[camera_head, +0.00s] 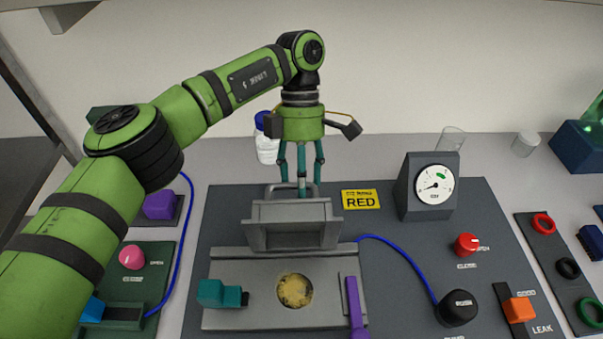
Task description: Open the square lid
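The square lid (293,226) is a grey metal plate with a raised rim and a bar handle (270,189) on its top edge. It stands tilted up at the back edge of a grey metal base (225,263). A round opening (294,290) with yellow grainy material shows uncovered in front of it. My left gripper (301,185) points down at the handle, one teal finger in front of the bar and the others beside or behind it. The fingertips are partly hidden, so I cannot tell whether they grip it. My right gripper is not in view.
A teal latch block (220,293) and a purple lever (355,308) flank the opening. A white bottle (266,147) stands behind.

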